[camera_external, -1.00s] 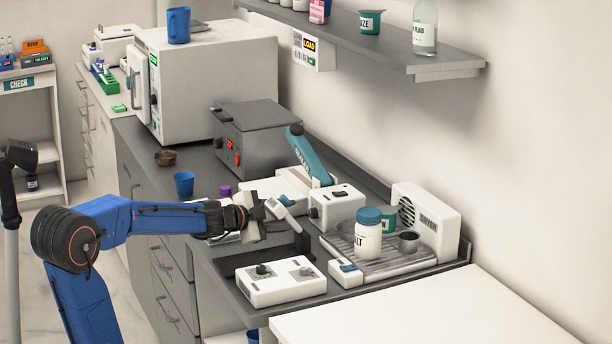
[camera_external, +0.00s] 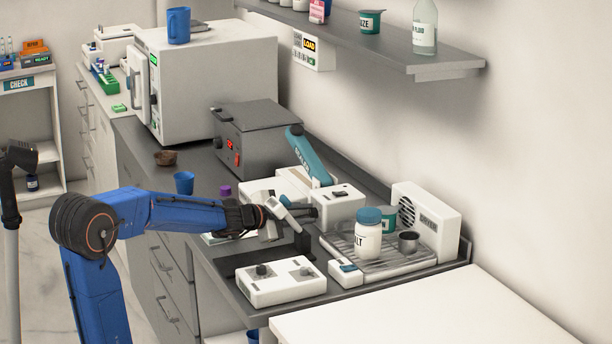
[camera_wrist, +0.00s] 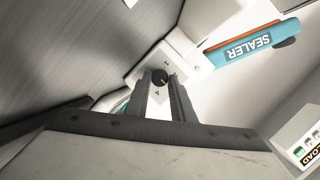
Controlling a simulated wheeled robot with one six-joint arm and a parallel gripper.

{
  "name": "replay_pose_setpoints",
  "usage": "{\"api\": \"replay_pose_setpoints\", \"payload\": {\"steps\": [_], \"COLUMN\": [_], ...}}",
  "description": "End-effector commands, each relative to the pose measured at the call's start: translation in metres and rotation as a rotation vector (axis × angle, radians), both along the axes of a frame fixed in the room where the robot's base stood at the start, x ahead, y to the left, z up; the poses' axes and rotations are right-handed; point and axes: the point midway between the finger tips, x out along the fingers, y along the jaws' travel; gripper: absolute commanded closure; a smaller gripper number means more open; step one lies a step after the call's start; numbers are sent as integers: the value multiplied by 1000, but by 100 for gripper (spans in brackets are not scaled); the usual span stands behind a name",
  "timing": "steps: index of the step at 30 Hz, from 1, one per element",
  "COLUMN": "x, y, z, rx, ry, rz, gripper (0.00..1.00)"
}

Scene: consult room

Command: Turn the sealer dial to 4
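The sealer (camera_external: 341,203) is a white unit with a raised teal arm (camera_external: 306,156) on the bench. In the wrist view the teal arm (camera_wrist: 245,42) reads SEALER. The sealer dial (camera_wrist: 160,76) is a small round black knob on a pale face with small marks around it. My gripper (camera_wrist: 162,80) points at that face, its fingers apart, one on each side of the dial. I cannot tell whether they touch it. In the external view my gripper (camera_external: 308,213) is at the sealer's front, and the dial is hidden there. The dial's setting is too small to read.
A white box with knobs (camera_external: 283,283) lies in front of my gripper. To the right are a ridged tray (camera_external: 385,265) with a white jar (camera_external: 368,238), and a white fan unit (camera_external: 432,222). A grey heater box (camera_external: 256,140) stands behind, and a blue cup (camera_external: 184,183) left.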

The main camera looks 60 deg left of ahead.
Motion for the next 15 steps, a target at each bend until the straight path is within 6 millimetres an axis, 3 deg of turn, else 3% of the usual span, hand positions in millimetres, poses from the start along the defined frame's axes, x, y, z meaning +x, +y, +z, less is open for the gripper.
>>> {"api": "replay_pose_setpoints", "payload": {"steps": [15], "x": [0], "y": [-2], "z": [-1], "rx": [98], "ry": [-1], "rz": [-2], "gripper": [100]}}
